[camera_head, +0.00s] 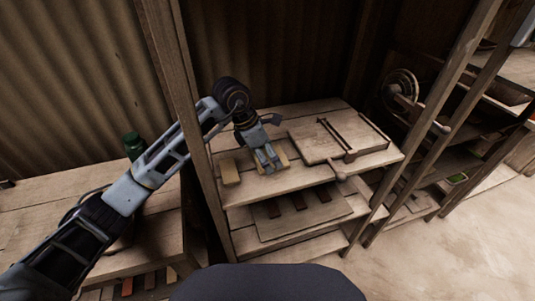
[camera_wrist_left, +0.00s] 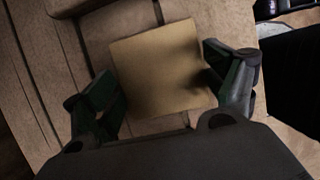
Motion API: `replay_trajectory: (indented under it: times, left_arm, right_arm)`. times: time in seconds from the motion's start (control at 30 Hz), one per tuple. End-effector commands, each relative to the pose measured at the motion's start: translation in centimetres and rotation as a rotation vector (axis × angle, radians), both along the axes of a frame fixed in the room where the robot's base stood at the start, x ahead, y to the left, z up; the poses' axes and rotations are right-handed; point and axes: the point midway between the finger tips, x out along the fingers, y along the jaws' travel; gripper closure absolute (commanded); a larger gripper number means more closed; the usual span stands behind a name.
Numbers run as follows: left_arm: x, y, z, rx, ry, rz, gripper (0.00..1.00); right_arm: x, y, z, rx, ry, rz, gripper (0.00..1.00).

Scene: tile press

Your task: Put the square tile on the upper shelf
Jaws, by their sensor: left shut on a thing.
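The square tile (camera_wrist_left: 158,68) is flat and tan. In the left wrist view it lies between the two fingers of my left gripper (camera_wrist_left: 165,95), which is shut on its left and right edges. In the head view the left gripper (camera_head: 267,160) points down over the upper shelf (camera_head: 290,185), near its front left part. A bit of the tile (camera_head: 283,158) shows beside the fingers there. The tile is at the shelf boards; I cannot tell whether it rests on them or is held just above. My right gripper is not in view.
A second tan block (camera_head: 230,172) lies on the shelf just left of the gripper. A wooden board with dark rods (camera_head: 335,143) lies to the right. A wooden post (camera_head: 180,80) stands close to my left arm. A lower shelf (camera_head: 300,215) holds a slatted board.

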Motion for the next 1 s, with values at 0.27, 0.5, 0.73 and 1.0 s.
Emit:
replay_trajectory:
  times: [0.27, 0.5, 0.73, 1.0]
  left_arm:
    - [0.00, -0.01, -0.01, -0.001, 0.000, 0.000, 0.47]
    - [-0.01, -0.01, -0.16, 0.000, 0.001, 0.000, 0.06]
    - [-0.01, -0.01, -0.16, 0.000, 0.001, 0.000, 0.00]
    - [-0.01, 0.00, -0.12, 0.000, 0.001, 0.000, 0.00]
  right_arm:
    - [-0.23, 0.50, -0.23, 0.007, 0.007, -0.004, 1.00]
    - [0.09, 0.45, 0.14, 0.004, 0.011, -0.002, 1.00]
    - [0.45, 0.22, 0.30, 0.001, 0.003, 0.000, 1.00]
    - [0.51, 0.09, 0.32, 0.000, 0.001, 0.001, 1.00]
